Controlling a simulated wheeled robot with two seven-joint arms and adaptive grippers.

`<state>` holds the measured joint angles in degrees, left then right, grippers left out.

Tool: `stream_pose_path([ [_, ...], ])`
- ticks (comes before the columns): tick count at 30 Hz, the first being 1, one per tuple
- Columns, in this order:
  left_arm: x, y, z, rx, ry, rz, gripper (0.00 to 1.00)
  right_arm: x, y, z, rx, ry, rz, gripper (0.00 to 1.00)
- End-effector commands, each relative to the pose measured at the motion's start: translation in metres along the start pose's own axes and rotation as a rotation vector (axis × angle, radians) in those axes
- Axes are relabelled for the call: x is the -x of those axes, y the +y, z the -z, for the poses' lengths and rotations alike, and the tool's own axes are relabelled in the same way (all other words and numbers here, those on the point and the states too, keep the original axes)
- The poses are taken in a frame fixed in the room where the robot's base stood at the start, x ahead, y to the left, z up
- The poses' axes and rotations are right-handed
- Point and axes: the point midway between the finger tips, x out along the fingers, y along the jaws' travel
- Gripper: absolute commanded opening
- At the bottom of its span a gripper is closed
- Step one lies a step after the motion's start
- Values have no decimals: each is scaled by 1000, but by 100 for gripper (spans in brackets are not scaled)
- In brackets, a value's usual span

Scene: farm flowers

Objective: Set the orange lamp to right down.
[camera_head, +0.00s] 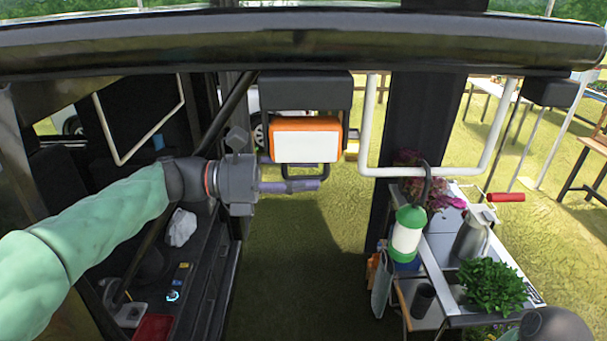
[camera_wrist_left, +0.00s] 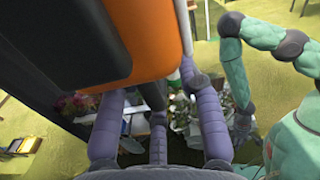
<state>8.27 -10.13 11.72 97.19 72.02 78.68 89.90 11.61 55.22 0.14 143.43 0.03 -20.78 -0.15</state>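The orange lamp (camera_head: 305,122) hangs under a black box on the dark overhead bar. It has an orange rim and a white front (camera_head: 305,142) facing me, with a dark bracket beneath. My left gripper (camera_head: 305,185) reaches in from the left just below the lamp, its purple fingers pointing right across the bracket in the picture. In the left wrist view the lamp's orange edge (camera_wrist_left: 150,38) and dark body fill the upper left, close above the fingers. Contact with the lamp cannot be told.
White tube frames (camera_head: 435,172) flank the lamp. A thick black bar (camera_head: 300,42) crosses above. Grass lies open below.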

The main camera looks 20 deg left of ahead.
Motion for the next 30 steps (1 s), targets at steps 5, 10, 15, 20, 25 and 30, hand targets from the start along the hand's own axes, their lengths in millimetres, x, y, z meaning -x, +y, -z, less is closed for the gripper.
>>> stream_pose_path([
  [5, -2, 0, 0, 1, 0, 0, 35, 0, 0, 0, 0, 0, 0, 40],
  [10, -2, 0, 0, 1, 0, 0, 24, 0, 0, 0, 0, 0, 0, 40],
  [15, -2, 0, 0, 1, 0, 0, 0, 0, 0, 0, 0, 0, 0, 40],
  [20, -2, 0, 0, 0, 0, 0, 0, 0, 0, 0, 0, 0, 0, 40],
  [25, -2, 2, 0, -20, 0, 0, 0, -1, 0, 0, 0, 0, 0, 40],
  [30, -2, 7, 0, -89, -1, 0, 0, -6, 2, 0, 0, 0, 0, 40],
])
